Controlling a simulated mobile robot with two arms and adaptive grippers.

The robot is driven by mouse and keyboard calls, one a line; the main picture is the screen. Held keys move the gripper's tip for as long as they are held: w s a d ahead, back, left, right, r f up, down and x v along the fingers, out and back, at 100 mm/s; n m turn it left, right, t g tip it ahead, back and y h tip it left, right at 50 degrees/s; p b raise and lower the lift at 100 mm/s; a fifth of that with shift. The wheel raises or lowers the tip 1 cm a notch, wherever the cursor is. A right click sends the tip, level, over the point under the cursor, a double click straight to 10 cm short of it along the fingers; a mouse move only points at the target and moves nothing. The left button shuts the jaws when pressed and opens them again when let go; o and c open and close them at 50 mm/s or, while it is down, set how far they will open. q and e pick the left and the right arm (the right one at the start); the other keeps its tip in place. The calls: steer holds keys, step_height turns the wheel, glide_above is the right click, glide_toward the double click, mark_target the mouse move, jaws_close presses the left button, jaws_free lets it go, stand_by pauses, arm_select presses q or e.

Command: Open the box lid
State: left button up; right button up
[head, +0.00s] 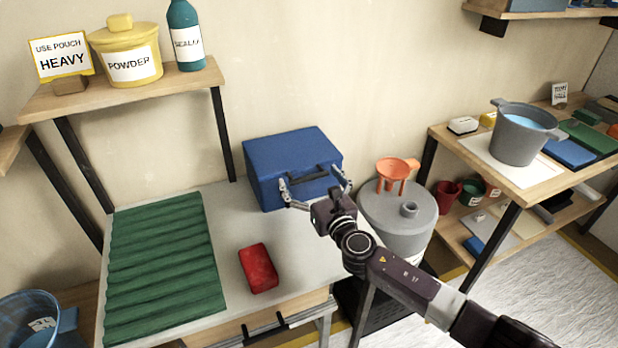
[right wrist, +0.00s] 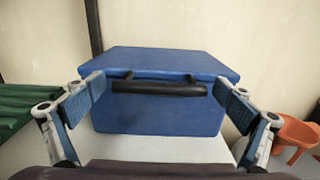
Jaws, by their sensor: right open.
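The blue box (head: 270,168) stands on the grey-white table against the wall, its lid (right wrist: 170,62) closed. A dark handle (right wrist: 160,89) runs along the front of the lid. My right gripper (head: 315,188) is at the front of the box. In the right wrist view its open fingers (right wrist: 166,103) stand wide apart, one on each side of the handle, with nothing between them but the view of the handle and box front. Whether a finger touches the box is unclear. My left gripper is not in view.
A red block (head: 258,268) and a green corrugated mat (head: 165,265) lie on the table (head: 232,228). A shelf (head: 130,92) with a yellow powder pot (head: 127,55) hangs above left.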

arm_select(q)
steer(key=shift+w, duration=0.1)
arm_select(e)
steer(key=shift+c, duration=0.3)
